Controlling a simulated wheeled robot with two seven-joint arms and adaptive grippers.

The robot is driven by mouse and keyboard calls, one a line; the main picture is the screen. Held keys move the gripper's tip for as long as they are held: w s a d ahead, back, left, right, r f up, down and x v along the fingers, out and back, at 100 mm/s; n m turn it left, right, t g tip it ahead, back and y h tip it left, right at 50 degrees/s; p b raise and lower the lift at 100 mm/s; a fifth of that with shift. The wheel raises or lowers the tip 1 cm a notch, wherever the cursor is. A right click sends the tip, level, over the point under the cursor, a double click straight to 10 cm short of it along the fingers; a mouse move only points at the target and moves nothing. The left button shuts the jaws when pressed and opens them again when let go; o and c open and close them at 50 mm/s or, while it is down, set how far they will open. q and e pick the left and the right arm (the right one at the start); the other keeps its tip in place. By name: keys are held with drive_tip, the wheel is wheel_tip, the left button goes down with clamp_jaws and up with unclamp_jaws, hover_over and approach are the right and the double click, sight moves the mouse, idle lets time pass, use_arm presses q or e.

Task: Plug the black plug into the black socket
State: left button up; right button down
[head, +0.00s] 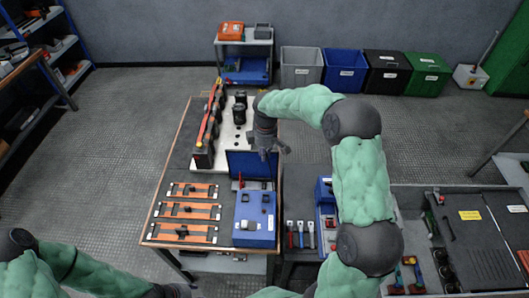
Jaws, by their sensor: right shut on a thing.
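My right gripper (270,152) hangs over the top edge of the raised blue lid (250,164) near the middle of the table. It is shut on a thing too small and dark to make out. The black plug and the black socket cannot be told for sure at this size. A blue box (254,226) with small dark and light parts on top stands on the table below the lid. A white board (232,146) with black cylinders (239,107) lies at the back of the table. My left gripper (176,291) is at the bottom edge, mostly cut off.
Several orange bars (187,210) with black ends lie at the table's front left. A long red and yellow rail (210,118) runs along its back left. Tools with red and blue handles (300,236) lie to the right. Several bins (345,72) line the wall.

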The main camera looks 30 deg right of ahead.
idle(0.5)
drive_tip(key=shift+a+f+b, duration=0.1)
drive_tip(key=shift+f+b, duration=4.3)
drive_tip(key=shift+f, duration=4.2)
drive_tip(key=shift+n, duration=0.5)
drive_tip(key=shift+f, duration=0.4)
drive_tip(key=c, duration=1.1)
unclamp_jaws()
wheel_tip(320, 180, up, 12)
